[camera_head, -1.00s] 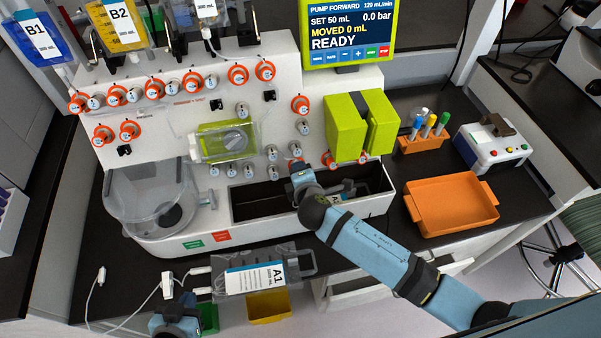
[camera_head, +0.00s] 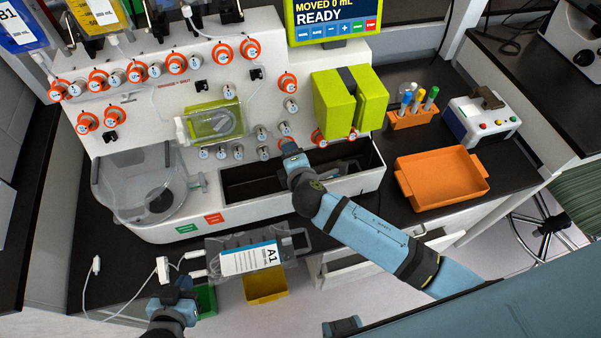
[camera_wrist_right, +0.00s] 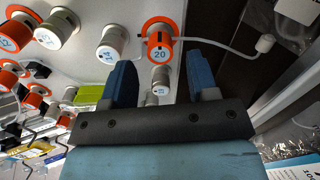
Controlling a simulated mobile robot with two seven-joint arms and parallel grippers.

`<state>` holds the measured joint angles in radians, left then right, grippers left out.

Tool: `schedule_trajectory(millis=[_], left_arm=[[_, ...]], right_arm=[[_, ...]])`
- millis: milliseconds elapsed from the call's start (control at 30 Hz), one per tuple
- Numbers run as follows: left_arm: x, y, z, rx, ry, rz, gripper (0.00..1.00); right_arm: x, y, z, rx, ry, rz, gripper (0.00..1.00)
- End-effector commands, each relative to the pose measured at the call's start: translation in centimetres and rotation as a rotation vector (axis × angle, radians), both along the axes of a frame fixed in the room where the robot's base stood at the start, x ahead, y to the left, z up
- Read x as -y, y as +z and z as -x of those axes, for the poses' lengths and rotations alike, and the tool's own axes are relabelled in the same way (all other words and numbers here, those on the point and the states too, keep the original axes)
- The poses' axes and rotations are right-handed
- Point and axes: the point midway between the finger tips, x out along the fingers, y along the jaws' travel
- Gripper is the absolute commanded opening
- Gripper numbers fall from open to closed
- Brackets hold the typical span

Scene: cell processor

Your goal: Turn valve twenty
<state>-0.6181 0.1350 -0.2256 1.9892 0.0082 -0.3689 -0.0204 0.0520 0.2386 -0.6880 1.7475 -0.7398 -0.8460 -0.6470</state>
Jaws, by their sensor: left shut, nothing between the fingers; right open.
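My left gripper (camera_head: 182,287) is shut and empty at the lower left, below bag A1 (camera_head: 248,260).
Other valves sit close by, including a white-ringed knob (camera_wrist_right: 112,44) left of valve twenty. A black trough (camera_head: 240,183) lies under the right gripper. A clear bowl (camera_head: 135,185) stands left, an orange tray (camera_head: 442,178) right. The screen reads READY.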

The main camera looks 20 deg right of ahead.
Motion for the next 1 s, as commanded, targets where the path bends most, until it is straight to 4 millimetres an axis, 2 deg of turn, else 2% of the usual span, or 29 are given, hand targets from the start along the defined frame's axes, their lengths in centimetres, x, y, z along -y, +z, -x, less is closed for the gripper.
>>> schedule_trajectory(millis=[33, 200, 433, 600, 1000], left_arm=[[0.0, -0.3, 0.0, 0.0, 0.0, 0.0, 0.0], [0.1, -0.7, 0.0, -0.003, -0.001, 0.001, 0.0], [0.3, -1.1, 0.1, -0.005, -0.005, 0.003, 0.0], [0.4, -1.1, 0.0, -0.004, -0.007, 0.005, 0.0], [0.3, -1.0, 0.0, -0.001, -0.007, 0.004, 0.0]], right_arm=[[0.0, 0.2, 1.2, -0.001, 0.0, -0.001, 0.54], [-0.1, 1.8, 4.9, -0.001, 0.001, -0.003, 0.54], [-0.2, 3.5, 8.7, -0.001, 0.0, -0.001, 0.54], [-0.2, 4.1, 9.9, -0.001, 0.001, 0.0, 0.54], [-0.2, 4.2, 10.1, 0.0, 0.0, 0.0, 0.54]])
